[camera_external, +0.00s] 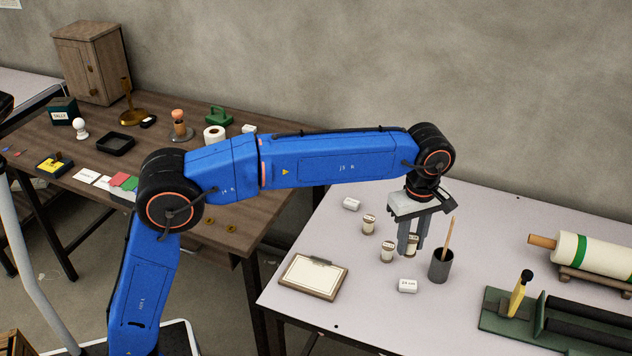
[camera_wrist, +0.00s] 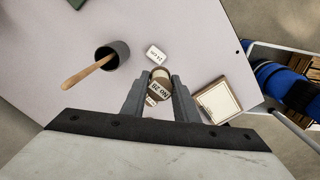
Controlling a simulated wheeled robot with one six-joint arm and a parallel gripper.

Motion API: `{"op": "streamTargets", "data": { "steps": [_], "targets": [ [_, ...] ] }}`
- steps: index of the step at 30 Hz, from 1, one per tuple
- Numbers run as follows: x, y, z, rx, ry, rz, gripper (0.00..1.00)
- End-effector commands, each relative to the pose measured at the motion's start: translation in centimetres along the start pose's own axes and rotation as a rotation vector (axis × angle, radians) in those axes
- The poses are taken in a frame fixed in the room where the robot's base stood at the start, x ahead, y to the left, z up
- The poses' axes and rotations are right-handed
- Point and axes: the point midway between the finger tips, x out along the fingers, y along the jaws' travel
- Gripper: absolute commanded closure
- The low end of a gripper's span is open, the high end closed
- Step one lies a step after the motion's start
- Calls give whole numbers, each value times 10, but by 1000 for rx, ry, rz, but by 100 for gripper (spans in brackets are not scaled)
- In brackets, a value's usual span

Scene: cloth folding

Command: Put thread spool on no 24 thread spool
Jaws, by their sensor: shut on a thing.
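My gripper (camera_external: 413,246) points down over the light table and is shut on a small thread spool (camera_external: 412,241) with pale ends and a brown middle. In the wrist view my gripper (camera_wrist: 160,82) has a spool (camera_wrist: 157,87) between its fingers. Its label seems to read No 28. The fingers partly hide it. Two similar spools stand upright on the table in the external view: a nearer one (camera_external: 387,252) just left of the gripper, and one (camera_external: 369,224) farther back and left. Their labels are too small to read.
A dark cup (camera_external: 441,265) with a wooden stick stands close right of the gripper. A white labelled block (camera_external: 408,286) lies in front, another (camera_external: 351,204) behind left. A clipboard (camera_external: 313,278) lies left. A green tool stand (camera_external: 510,315) and a roll (camera_external: 590,255) are right.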

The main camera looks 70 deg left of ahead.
Motion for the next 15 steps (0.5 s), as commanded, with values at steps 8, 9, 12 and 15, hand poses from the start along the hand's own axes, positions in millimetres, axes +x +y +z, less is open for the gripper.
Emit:
{"op": "streamTargets", "data": {
  "steps": [8,9,12,15],
  "targets": [
    [-20,8,-82,-177,0,0,94],
    [-22,8,-88,-191,0,0,94],
    [-24,8,-99,-215,0,-1,94],
    [-17,8,-103,-225,0,-2,94]
  ]
}}
